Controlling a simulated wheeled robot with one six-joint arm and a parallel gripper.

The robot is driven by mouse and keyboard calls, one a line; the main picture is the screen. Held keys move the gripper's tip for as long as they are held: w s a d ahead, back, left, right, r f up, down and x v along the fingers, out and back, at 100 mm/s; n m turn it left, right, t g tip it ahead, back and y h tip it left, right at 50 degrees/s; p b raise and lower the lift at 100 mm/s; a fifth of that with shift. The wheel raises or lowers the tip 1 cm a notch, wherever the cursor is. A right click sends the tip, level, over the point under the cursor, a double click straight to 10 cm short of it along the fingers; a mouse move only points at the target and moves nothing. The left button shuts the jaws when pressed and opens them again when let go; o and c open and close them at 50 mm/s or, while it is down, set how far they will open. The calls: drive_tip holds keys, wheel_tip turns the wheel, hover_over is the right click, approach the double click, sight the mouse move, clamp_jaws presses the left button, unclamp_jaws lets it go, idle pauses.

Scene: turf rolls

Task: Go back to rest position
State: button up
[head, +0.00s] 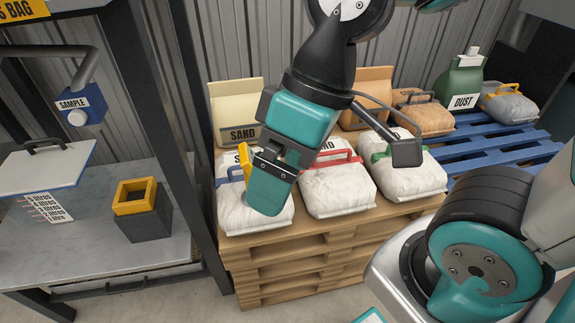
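My gripper (266,192), teal and black, hangs from my arm and points down in front of the wooden pallet's bags. It overlaps the white bag with the blue handle (240,215). I cannot tell whether it touches that bag, or whether its fingers are open or shut. No held object is visible. A white bag with a red handle (338,192) sits just to its right. A white bag with a green handle (410,178) sits farther right. A cream SAND bag (235,100) stands behind, partly hidden by my arm.
The bags rest on a stacked wooden pallet (290,252). At left, a metal bench (100,255) carries a black-and-yellow box (146,222). A dark frame post (165,110) stands between.

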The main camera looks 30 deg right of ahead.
drive_tip(key=shift+s, duration=0.2)
drive_tip(key=shift+r, duration=0.1)
wheel_tip(320, 180, up, 16)
drive_tip(key=p, duration=1.6)
drive_tip(key=shift+r, duration=0.15)
